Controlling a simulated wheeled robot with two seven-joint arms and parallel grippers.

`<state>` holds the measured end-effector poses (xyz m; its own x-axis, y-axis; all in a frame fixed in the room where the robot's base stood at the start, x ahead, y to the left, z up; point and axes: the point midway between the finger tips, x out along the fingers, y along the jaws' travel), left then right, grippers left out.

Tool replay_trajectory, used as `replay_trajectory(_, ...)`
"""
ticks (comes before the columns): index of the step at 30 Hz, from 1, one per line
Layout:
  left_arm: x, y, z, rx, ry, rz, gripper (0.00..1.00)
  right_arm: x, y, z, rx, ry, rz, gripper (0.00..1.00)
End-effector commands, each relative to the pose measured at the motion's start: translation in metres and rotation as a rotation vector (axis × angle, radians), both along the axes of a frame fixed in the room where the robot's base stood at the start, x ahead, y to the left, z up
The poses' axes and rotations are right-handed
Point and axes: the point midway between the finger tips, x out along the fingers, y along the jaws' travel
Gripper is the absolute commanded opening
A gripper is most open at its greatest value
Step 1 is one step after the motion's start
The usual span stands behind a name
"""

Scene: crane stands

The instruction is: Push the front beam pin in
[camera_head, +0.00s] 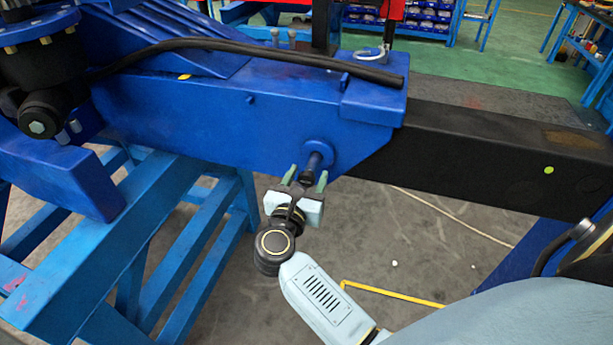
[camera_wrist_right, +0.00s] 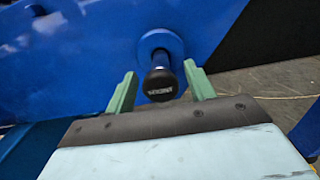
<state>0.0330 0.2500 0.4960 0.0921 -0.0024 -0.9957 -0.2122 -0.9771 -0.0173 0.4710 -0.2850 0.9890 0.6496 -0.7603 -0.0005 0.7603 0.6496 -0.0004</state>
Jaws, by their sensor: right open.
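The front beam pin (camera_head: 313,166) sticks out of a round blue collar on the side of the blue beam housing (camera_head: 230,125). In the right wrist view the pin (camera_wrist_right: 160,82) shows its black end cap with pale lettering, facing me. My right gripper (camera_head: 306,180) is open, its two green fingers on either side of the pin's outer end. In the wrist view the fingers (camera_wrist_right: 160,90) stand left and right of the pin with gaps on both sides. My left gripper is not in view.
A black beam (camera_head: 480,160) runs right from the blue housing. A thick black hose (camera_head: 250,50) lies along its top. Blue stand legs (camera_head: 150,240) are at the left. The grey floor (camera_head: 430,235) below the beam is mostly clear.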

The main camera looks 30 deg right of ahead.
Motion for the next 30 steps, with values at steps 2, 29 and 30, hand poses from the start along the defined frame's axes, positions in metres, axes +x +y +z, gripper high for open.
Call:
replay_trajectory(2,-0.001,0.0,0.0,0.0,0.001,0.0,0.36,0.0,0.0,0.0,0.0,0.0,0.0,0.54)
replay_trajectory(29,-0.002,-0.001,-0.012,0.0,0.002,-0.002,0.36,0.026,-0.03,-0.001,-0.001,-0.002,-0.002,0.0)
replay_trajectory(30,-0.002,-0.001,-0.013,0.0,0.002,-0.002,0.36,0.029,-0.033,-0.001,-0.001,-0.002,-0.002,0.0)
